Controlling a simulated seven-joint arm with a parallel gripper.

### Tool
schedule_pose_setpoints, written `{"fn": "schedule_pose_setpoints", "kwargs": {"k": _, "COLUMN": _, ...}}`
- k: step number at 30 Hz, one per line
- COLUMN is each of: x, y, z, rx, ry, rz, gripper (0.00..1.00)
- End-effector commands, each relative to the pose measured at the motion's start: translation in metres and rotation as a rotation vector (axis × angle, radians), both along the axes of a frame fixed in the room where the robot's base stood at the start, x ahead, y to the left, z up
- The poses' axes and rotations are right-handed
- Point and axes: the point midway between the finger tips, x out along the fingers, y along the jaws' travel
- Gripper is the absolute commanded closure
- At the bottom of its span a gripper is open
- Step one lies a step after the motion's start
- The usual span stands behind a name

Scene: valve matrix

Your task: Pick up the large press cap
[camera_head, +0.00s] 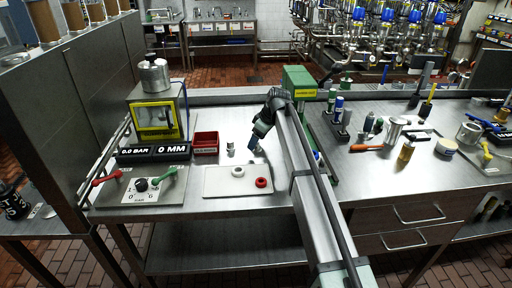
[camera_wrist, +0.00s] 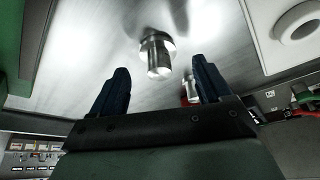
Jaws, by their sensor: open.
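My gripper (camera_head: 255,149) is open over the bench, with its two dark blue fingers apart and empty in the wrist view (camera_wrist: 152,88). A small silver cylindrical metal part (camera_head: 230,149) stands on the bench just left of my gripper. In the wrist view this metal part (camera_wrist: 158,55) shows beyond the fingertips, between them and not touched. A larger silver cap-like piece (camera_head: 152,76) sits on top of the yellow-framed press box (camera_head: 158,113) at the left. I cannot tell for sure which of these two is the large press cap.
A light tray (camera_head: 212,185) holds a white ring (camera_head: 238,171) and a red ring (camera_head: 262,183). A red bin (camera_head: 205,143) stands beside the press. A control panel (camera_head: 128,196) with red and green levers is front left. A green box (camera_head: 298,80) stands behind my arm.

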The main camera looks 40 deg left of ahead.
Motion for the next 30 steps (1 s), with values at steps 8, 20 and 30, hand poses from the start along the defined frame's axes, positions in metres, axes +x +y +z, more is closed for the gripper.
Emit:
{"fn": "schedule_pose_setpoints", "kwargs": {"k": 8, "x": -0.001, "y": 0.008, "z": -0.019, "rx": 0.0, "ry": -0.001, "rz": 0.0, "gripper": 0.22}}
{"fn": "schedule_pose_setpoints", "kwargs": {"k": 20, "x": -0.002, "y": 0.008, "z": -0.019, "rx": 0.0, "ry": 0.0, "rz": 0.0, "gripper": 0.48}}
{"fn": "schedule_pose_setpoints", "kwargs": {"k": 30, "x": -0.002, "y": 0.008, "z": -0.019, "rx": 0.0, "ry": 0.0, "rz": 0.0, "gripper": 0.81}}
